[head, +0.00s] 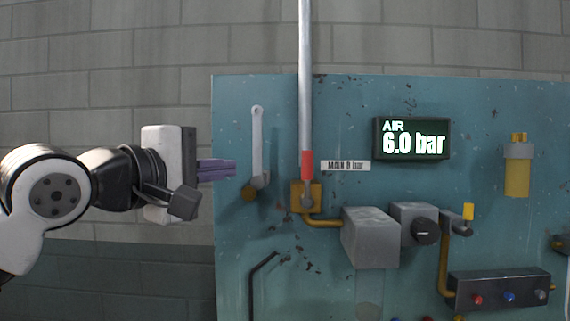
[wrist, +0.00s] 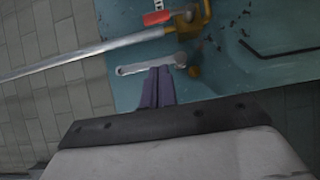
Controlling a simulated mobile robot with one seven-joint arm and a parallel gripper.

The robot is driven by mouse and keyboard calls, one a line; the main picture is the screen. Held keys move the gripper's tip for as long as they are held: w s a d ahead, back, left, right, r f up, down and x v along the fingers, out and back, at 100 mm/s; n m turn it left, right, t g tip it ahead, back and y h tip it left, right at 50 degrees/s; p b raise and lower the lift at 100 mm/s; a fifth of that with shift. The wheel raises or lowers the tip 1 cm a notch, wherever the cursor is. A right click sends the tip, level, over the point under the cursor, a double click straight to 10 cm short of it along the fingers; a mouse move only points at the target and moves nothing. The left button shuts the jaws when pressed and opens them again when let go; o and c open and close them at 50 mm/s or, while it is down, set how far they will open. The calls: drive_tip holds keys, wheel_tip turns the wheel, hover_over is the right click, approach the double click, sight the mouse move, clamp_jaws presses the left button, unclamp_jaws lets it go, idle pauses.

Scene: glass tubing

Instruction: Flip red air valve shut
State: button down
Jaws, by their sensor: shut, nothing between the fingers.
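The red air valve handle (head: 307,165) stands upright, in line with the grey pipe, above a brass valve body (head: 297,190). In the wrist view the red handle (wrist: 156,18) is at the top, beside the brass body (wrist: 200,18). My gripper (head: 235,168) has purple fingers, shut and empty. It is left of the valve, by the left edge of the panel, with a grey lever between them in the picture. In the wrist view the fingertips (wrist: 160,70) are close to this lever; I cannot tell whether they touch.
The grey lever (head: 257,140) hangs upright on the teal panel (head: 345,105). A grey pipe (head: 305,70) runs up from the valve. A display (head: 412,138) reads AIR 6.0 bar.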

sight(261, 163)
drive_tip(key=shift+d, duration=0.1)
drive_tip(key=p+x, duration=0.3)
drive_tip(key=x, duration=0.6)
drive_tip(key=shift+r, duration=0.15)
drive_tip(key=d, duration=0.1)
drive_tip(key=w+d, duration=0.1)
drive_tip(key=d, duration=0.1)
drive_tip(key=d+p, duration=0.1)
drive_tip(key=shift+w+d+f, duration=0.2)
drive_tip(key=shift+w, duration=0.1)
drive_tip(key=shift+s+r, duration=0.15)
